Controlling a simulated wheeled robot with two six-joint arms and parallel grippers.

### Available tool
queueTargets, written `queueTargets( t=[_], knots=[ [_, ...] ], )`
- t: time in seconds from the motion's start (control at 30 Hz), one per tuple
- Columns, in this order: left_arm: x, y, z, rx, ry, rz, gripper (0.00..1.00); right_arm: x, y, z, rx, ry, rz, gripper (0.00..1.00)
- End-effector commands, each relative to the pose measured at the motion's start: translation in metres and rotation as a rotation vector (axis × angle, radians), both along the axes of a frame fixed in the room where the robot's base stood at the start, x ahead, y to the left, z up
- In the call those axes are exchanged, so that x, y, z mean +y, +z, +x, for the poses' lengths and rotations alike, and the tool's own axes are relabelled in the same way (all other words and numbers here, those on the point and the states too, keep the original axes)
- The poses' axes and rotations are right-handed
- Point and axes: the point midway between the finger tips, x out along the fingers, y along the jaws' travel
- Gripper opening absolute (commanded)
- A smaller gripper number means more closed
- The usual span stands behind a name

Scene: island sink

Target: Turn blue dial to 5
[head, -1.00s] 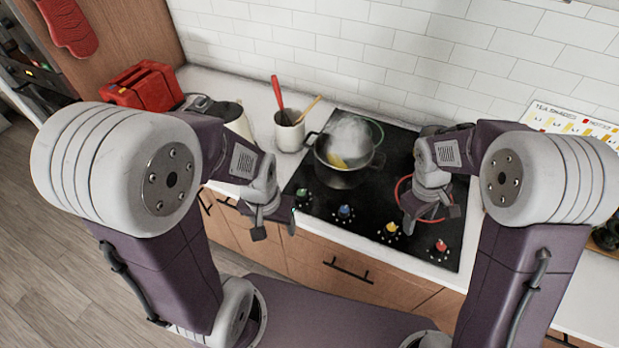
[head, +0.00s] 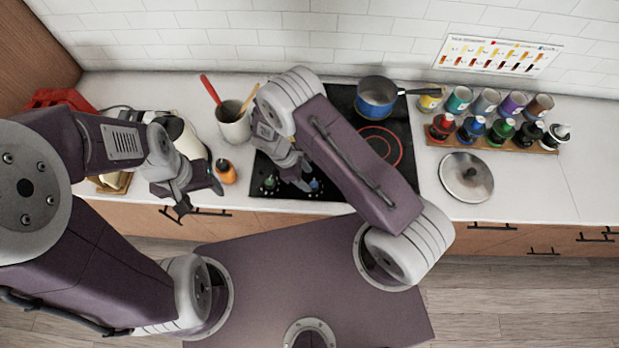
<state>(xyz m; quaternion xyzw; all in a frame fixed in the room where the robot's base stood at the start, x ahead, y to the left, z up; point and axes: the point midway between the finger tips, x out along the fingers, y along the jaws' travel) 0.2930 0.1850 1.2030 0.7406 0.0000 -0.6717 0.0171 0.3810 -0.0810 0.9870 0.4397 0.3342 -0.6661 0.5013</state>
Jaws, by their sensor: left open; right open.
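The blue dial (head: 315,186) is at the front edge of the black cooktop (head: 340,97), partly beside my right gripper. Its pointer and marks are too small to read. My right gripper (head: 291,180) is open, just left of the blue dial and between it and the green dial (head: 270,182). I cannot tell whether it touches the blue dial. My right arm crosses the cooktop and hides the dials further right. My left gripper (head: 200,203) is open and empty in front of the counter edge, well left of the cooktop.
An orange bottle (head: 226,171) and a utensil crock (head: 233,124) stand left. A lid (head: 466,177) and a bottle rack (head: 500,141) are right.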

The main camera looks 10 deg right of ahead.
Motion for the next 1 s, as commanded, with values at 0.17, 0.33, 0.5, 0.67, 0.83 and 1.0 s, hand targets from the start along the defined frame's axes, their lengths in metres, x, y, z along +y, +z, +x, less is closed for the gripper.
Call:
queueTargets(
  t=[0.17,0.33,0.5,0.67,0.83,1.0],
  knots=[
    [0.000,0.015,0.000,0.000,0.000,0.000,0.65,-0.012,-0.024,-0.004,0.002,-0.003,-0.002,0.53],
    [0.000,0.016,0.000,0.000,0.000,0.000,0.65,-0.014,-0.034,-0.004,0.000,-0.002,0.001,0.53],
    [0.000,0.015,0.000,0.000,0.000,0.000,0.65,-0.014,-0.035,-0.004,-0.001,-0.002,0.001,0.53],
    [0.000,0.015,0.000,0.000,0.000,0.000,0.65,-0.014,-0.035,-0.004,-0.001,-0.002,0.001,0.17],
    [0.000,0.015,0.000,0.000,0.000,0.000,0.65,-0.014,-0.034,-0.004,-0.001,-0.003,0.001,0.00],
    [0.000,0.012,0.000,0.000,0.000,0.000,0.65,-0.015,-0.035,-0.004,0.000,-0.022,-0.001,0.00]
  ],
)
